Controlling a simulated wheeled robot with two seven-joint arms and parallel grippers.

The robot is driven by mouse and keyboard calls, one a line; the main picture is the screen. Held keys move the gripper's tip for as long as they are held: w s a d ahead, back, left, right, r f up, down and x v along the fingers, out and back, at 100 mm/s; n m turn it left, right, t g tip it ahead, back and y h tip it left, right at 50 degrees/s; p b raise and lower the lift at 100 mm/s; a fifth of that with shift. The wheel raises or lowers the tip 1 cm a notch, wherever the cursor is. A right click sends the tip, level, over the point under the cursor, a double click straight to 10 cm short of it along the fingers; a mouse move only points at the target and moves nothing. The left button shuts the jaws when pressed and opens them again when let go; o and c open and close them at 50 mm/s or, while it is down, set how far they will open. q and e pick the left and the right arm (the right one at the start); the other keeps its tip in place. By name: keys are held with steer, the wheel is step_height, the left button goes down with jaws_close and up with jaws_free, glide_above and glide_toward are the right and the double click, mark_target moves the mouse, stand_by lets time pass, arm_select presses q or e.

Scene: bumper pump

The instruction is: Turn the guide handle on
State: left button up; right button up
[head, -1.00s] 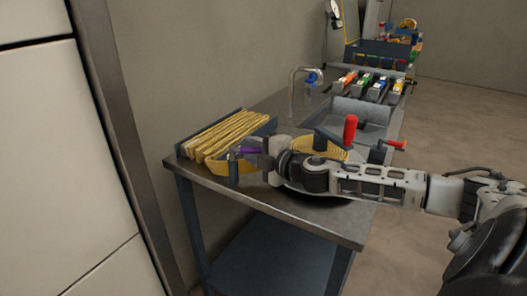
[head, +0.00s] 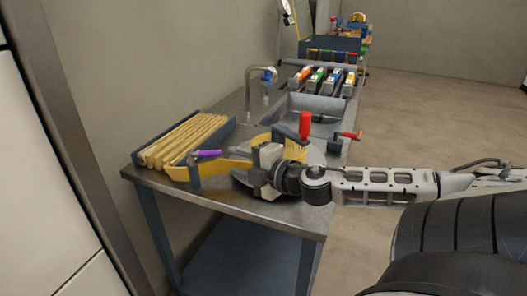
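A purple handle (head: 207,154) sits on top of a dark bracket at the left end of a curved yellow guide (head: 228,166); I take it to be the guide handle. It lies roughly level. My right gripper (head: 257,170) is over the round metal plate (head: 312,188), to the right of the purple handle and apart from it. It hides part of the yellow guide. Its finger gap is not clear, so I cannot tell if it is open or shut. My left gripper is not in view.
Long yellow strips (head: 183,138) fill a dark tray at the table's left. A red upright handle (head: 305,125) and a red crank (head: 350,135) stand beyond my gripper. A bent metal tap (head: 262,72) and several coloured levers (head: 320,78) are farther back. Floor on the right is clear.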

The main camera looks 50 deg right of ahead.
steer(key=s+r+p, duration=0.1)
steer(key=s, duration=0.5)
steer(key=shift+s+d, duration=0.25)
steer(key=shift+d, duration=0.1)
